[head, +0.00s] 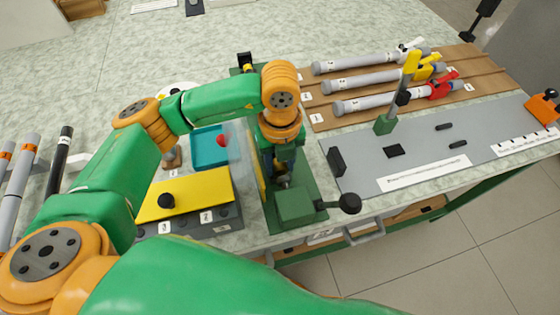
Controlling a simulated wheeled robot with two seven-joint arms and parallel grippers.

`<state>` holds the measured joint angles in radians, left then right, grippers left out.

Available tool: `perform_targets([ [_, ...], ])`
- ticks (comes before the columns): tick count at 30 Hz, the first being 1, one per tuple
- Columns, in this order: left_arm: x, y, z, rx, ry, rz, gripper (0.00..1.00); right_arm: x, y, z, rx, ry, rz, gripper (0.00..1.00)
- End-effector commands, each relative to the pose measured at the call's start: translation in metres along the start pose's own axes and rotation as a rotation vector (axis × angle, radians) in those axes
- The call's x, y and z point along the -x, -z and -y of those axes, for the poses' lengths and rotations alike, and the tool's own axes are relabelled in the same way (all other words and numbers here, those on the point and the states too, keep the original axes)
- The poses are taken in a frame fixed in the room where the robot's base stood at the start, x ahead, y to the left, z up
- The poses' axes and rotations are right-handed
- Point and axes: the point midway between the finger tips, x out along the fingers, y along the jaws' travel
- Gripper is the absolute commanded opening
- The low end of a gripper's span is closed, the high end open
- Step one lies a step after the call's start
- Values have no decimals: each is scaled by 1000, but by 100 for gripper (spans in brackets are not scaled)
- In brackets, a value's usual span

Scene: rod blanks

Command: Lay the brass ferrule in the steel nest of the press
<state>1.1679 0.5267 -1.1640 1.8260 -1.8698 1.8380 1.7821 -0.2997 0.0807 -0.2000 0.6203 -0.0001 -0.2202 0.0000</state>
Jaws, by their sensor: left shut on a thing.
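My left arm reaches in from the left, and its gripper (284,180) points down over the green press (295,207) in the middle of the bench. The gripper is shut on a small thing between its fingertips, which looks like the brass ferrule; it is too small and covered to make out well. The steel nest lies under the gripper and is hidden by it, so I cannot tell whether the ferrule touches it. A clear guard panel (238,145) stands at the press's left side. My right gripper is not in view.
A press lever with a black knob (349,203) sticks out to the right. A yellow plate (187,194) on a grey block and a blue tray (208,150) stand close on the left. A grey board (430,155) with a green post, and a wooden rack with rods, lie to the right.

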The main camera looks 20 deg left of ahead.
Motion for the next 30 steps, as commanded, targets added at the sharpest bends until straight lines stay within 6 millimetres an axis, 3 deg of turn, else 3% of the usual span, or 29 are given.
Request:
perform_targets([
  [7, -6, 0, 0, 0, 0, 0, 9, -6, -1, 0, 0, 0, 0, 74],
  [8, -5, 0, 0, 0, 0, 0, 46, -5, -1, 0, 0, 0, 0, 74],
  [11, -5, 0, 0, 0, 0, 0, 73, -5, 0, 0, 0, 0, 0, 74],
  [12, -5, 0, 0, 0, 0, 0, 76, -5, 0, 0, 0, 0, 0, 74],
  [20, 1, 0, 1, 0, 2, 1, 76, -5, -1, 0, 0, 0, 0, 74],
  [27, 50, -1, 1, 0, 2, 3, 76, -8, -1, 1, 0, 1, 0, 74],
  [30, 62, 0, 1, 1, 1, 1, 76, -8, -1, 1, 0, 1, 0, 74],
])
